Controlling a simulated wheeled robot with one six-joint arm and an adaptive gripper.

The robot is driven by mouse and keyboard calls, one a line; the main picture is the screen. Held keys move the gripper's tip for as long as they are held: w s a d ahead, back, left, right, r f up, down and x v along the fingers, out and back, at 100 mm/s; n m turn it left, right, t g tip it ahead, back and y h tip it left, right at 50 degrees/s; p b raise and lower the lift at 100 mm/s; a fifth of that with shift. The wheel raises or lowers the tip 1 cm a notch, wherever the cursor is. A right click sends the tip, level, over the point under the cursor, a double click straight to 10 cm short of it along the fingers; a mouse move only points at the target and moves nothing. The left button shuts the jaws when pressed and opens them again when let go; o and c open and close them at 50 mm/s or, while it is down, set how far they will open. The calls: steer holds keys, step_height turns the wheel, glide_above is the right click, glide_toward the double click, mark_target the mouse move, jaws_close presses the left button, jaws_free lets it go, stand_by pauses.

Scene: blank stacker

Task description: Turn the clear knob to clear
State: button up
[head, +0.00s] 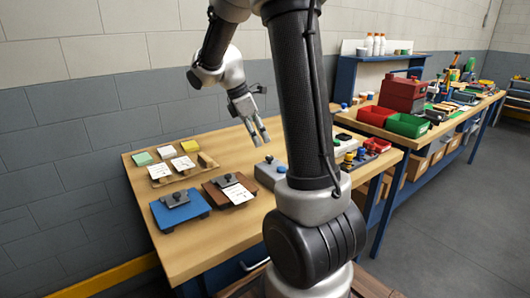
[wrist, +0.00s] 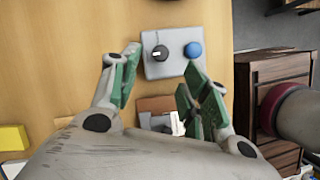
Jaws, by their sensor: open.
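A grey control box (wrist: 170,68) on the wooden bench carries a dark round knob (wrist: 160,52) with a white pointer mark and a blue button (wrist: 194,49) to its right. The pointer lies roughly sideways, toward the left; no label is readable. In the head view the box (head: 266,180) stands near the middle of the bench, partly behind my arm. My gripper (wrist: 161,60) is open and empty, its green-padded fingers on either side of the knob in the wrist view. In the head view my gripper (head: 262,142) hangs above and behind the box, apart from it.
A blue clamp plate (head: 181,210), a brown clamp plate (head: 229,189) and a wooden tray (head: 172,172) with cards lie to the left. Small coloured parts (head: 352,155) stand right of my arm. Red (head: 378,115) and green (head: 407,125) bins sit on the right bench.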

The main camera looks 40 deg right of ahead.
mark_target(269, 157)
steer(key=x, duration=0.7)
steer(key=shift+d+f, duration=0.1)
steer(key=shift+f, duration=0.15)
steer(key=shift+c, duration=0.3)
jaws_close()
